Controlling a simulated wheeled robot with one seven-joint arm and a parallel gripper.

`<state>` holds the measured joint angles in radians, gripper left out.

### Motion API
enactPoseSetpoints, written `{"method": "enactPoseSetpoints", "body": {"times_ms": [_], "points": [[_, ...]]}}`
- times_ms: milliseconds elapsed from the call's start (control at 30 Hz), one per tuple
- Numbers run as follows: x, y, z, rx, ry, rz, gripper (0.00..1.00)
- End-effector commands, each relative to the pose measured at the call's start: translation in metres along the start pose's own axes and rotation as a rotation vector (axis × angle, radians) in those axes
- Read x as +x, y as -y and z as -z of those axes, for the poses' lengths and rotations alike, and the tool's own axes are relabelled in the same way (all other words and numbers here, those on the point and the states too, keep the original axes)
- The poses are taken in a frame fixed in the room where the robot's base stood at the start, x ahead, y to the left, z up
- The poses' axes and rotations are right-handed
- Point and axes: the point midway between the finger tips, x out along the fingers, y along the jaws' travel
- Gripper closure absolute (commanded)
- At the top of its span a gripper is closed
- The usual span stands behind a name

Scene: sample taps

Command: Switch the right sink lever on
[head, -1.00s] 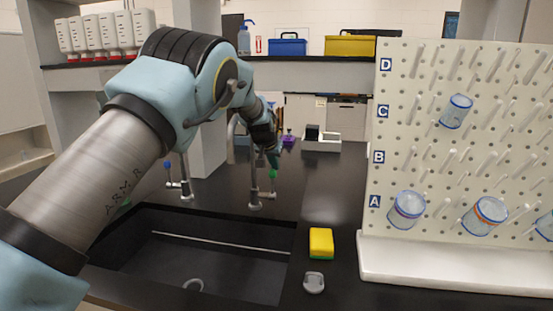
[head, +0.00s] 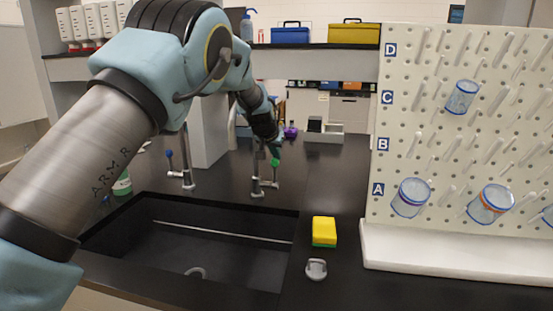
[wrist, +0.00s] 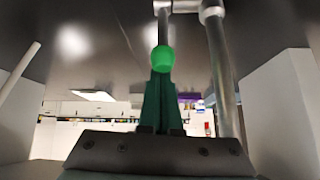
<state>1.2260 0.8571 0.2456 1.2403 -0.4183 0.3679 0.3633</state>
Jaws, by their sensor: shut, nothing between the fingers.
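The right sink lever has a green knob (head: 275,163) on a thin upright stem beside the right metal tap (head: 257,180), behind the sink. My gripper (head: 274,152) points down just above this knob. In the wrist view, the dark green fingers (wrist: 162,78) are together and empty, with their tips at the green knob (wrist: 163,60). The knob overlaps the tips there, and I cannot tell whether they touch. The tap's grey pipe (wrist: 222,80) runs alongside the fingers on the right of the wrist view.
A left tap with a blue-knobbed lever (head: 169,154) stands behind the black sink (head: 215,250). A yellow sponge (head: 324,230) and a grey object (head: 316,269) lie right of the sink. A white pegboard (head: 440,150) with glassware blocks the right side. The counter beyond the taps is mostly clear.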

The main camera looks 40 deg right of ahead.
Motion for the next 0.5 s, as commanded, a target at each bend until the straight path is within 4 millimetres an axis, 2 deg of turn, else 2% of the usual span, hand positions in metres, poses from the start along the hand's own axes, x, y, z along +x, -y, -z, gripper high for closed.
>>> {"method": "enactPoseSetpoints", "body": {"times_ms": [500], "points": [[-0.002,-0.002,-0.014,0.004,-0.092,0.012,1.0]]}}
